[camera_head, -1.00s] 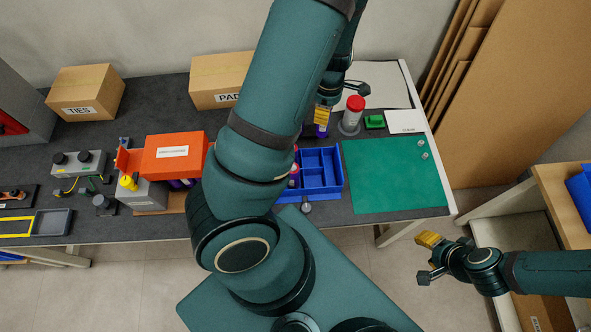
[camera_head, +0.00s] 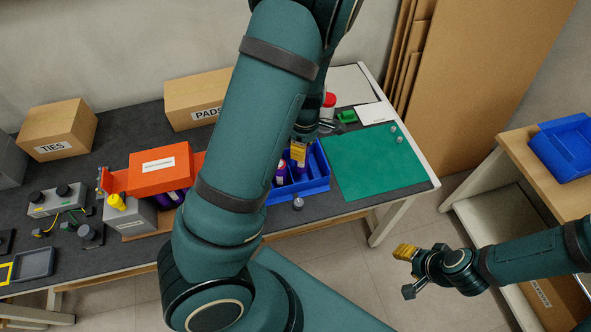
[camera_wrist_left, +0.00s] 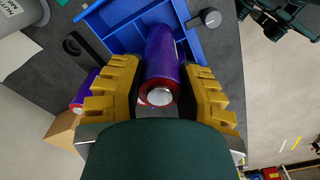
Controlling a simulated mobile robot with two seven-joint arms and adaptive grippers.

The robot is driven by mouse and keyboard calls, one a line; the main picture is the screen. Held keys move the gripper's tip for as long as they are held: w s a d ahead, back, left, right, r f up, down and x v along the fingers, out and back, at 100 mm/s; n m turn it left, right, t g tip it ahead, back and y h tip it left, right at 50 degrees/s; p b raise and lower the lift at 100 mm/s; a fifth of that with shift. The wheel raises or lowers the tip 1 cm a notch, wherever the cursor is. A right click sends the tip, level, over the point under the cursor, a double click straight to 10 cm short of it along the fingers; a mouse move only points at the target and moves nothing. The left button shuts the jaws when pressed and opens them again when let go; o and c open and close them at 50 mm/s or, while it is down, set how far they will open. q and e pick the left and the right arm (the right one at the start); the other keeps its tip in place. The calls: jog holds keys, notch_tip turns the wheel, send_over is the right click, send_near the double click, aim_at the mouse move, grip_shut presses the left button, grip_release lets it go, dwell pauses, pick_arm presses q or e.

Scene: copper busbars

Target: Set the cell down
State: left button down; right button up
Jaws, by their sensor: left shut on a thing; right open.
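My left gripper (camera_head: 299,150) is shut on a purple cell (camera_wrist_left: 165,55) with a red-ringed, pale end facing the wrist camera. The held cell is between the yellow fingers, over the blue divided tray (camera_wrist_left: 128,38). In the head view the tray (camera_head: 318,182) is partly hidden by my arm. Whether the cell touches the tray floor cannot be told. Another cell (camera_head: 281,173) with a reddish and white top is beside the held one in the tray area. My right gripper (camera_head: 407,271) is open and empty, off the table at the lower right.
A green mat (camera_head: 375,162) lies clear right of the tray. A red-capped jar (camera_head: 328,106) and a green block (camera_head: 347,117) are behind it. An orange cover (camera_head: 160,168) with purple cells under it stands left. A small grey knob (camera_head: 298,203) is at the tray's front.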

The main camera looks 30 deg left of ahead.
pick_arm(q)
notch_tip(320, 180, down, 3)
jog(key=shift+w+r+b, duration=0.1)
jog(key=shift+b, duration=0.2)
jog(key=shift+f, duration=0.5)
notch_tip(320, 180, down, 3)
jog(key=shift+f+b, duration=0.15)
jog(key=shift+b, duration=0.5)
jog(key=c, duration=0.7)
grip_release()
